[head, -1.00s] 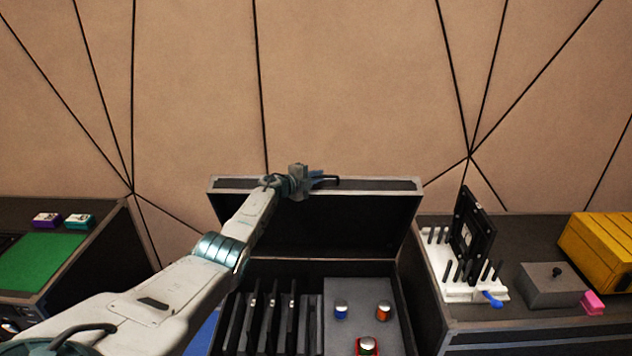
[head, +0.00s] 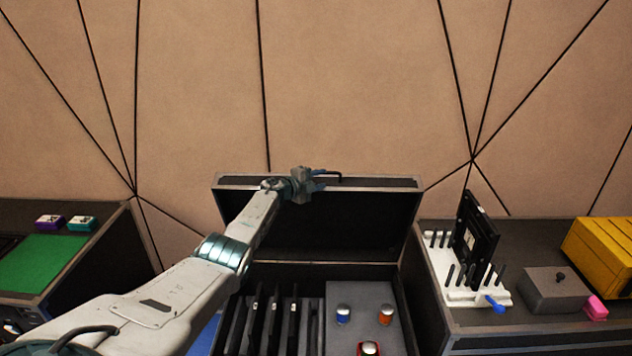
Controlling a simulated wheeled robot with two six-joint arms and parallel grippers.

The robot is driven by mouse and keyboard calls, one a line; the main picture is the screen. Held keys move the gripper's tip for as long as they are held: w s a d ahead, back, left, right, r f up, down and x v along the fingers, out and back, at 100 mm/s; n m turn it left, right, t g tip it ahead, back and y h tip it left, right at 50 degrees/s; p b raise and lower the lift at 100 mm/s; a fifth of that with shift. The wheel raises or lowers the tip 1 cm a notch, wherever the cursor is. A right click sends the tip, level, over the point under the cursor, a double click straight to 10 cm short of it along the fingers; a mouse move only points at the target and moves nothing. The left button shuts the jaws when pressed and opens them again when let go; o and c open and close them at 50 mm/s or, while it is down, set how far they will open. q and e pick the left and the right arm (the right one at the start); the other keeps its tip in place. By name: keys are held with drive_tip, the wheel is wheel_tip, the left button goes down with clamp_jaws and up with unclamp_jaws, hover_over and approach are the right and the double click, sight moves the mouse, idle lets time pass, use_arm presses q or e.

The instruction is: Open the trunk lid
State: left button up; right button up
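The trunk lid (head: 345,220) stands raised at the back of the black trunk (head: 408,312), its inner face toward me. Inside the trunk, dark panels stand in slots on the left, and a grey foam block (head: 350,290) on the right holds several small round-topped items. My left arm reaches across from the lower left. My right gripper is not in view.
A case at left carries a green mat (head: 42,262) and two small boxes (head: 82,223).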

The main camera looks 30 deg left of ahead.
use_arm(q)
drive_tip(key=p+v, duration=0.2)
drive_tip(key=v, duration=0.8)
drive_tip(key=shift+s, duration=0.35)
drive_tip(key=shift+a, duration=0.1)
